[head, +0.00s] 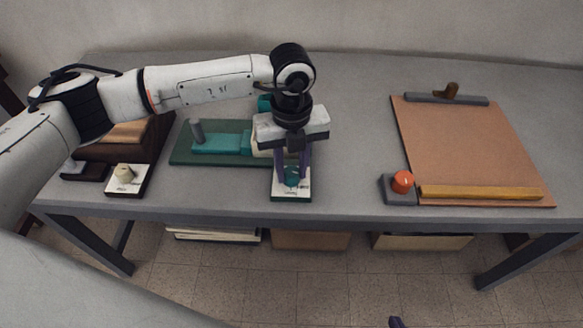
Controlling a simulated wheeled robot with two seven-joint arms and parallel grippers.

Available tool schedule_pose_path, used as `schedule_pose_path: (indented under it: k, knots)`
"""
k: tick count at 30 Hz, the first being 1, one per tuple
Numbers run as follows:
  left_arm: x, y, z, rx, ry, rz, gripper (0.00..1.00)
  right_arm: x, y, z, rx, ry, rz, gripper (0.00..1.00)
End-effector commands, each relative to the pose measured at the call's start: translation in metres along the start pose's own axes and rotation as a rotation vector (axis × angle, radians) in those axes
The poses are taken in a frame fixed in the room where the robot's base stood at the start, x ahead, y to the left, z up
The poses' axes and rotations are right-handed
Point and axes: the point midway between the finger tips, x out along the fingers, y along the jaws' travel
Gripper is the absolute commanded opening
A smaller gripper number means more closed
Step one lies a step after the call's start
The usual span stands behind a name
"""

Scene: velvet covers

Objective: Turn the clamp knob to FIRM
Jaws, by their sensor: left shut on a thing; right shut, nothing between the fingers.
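A teal knob (291,178) sits on a small plate (291,196) with a white face and dark green edge, at the front of the table. My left gripper (291,177) points down over this plate and its purple fingers are shut on the teal knob. The fingers hide part of the knob, and the marks on the plate are too small to read, so I cannot tell its setting. Of my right gripper (396,322), only a small purple tip shows at the bottom edge, away from the table.
A cream knob (125,173) is on the left. On the right are an orange knob (402,182) and a brown board (465,145). Grey table between is clear.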

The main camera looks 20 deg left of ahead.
Motion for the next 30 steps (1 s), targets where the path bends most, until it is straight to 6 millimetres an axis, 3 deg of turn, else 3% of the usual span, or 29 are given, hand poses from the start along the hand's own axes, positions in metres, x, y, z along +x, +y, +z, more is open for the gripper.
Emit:
schedule_pose_path:
  k: [12, 30]
  knots:
    - [-0.0011, -0.0001, 0.0007, -0.264, -0.002, -0.001, 0.05, 0.0004, -0.0016, -0.0032, 0.0, 0.008, -0.003, 0.0]
    - [-0.0014, -0.0002, 0.0011, -0.336, -0.003, -0.002, 0.05, 0.0013, -0.0019, 0.0001, 0.001, 0.001, -0.003, 0.0]
